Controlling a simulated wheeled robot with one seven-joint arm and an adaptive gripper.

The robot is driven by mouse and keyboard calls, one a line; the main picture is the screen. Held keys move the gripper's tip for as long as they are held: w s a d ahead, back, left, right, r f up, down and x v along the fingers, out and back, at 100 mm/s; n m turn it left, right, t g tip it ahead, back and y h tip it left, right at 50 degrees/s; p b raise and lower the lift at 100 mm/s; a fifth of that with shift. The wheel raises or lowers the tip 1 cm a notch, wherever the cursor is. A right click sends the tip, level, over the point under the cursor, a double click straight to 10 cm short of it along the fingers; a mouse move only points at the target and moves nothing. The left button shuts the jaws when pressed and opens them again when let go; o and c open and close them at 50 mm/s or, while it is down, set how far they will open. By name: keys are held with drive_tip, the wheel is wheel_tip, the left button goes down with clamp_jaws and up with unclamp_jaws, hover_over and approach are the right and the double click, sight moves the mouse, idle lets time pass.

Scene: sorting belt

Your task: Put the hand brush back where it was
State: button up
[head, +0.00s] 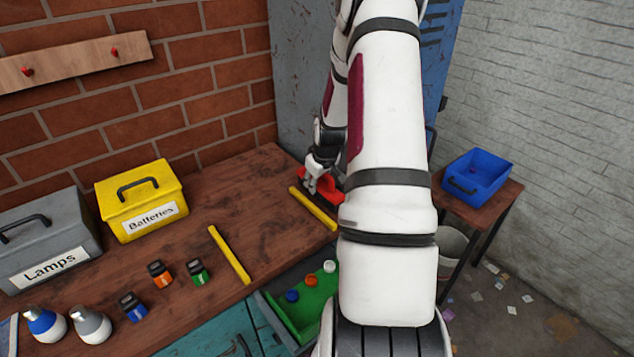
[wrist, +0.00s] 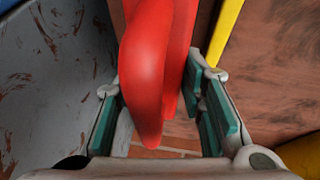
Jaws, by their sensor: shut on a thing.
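The red hand brush (head: 332,188) is at the far right end of the wooden bench, just beyond a yellow strip (head: 313,209). My gripper (head: 316,180) is shut on it. In the wrist view, the brush's smooth red handle (wrist: 145,75) runs between the two teal finger pads. My arm hides part of the bench end and some of the brush. I cannot tell whether the brush touches the bench top.
A second yellow strip (head: 230,255) lies across the bench. A yellow Batteries box (head: 113,218), a grey Lamps box (head: 28,243) and several small bottles stand left. An open green drawer (head: 285,318) juts out below. A blue bin (head: 478,183) sits on a side table.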

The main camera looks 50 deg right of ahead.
drive_tip(key=shift+f, duration=0.3)
drive_tip(key=shift+f, duration=0.15)
drive_tip(key=o, duration=1.2)
drive_tip(key=shift+o, duration=0.2)
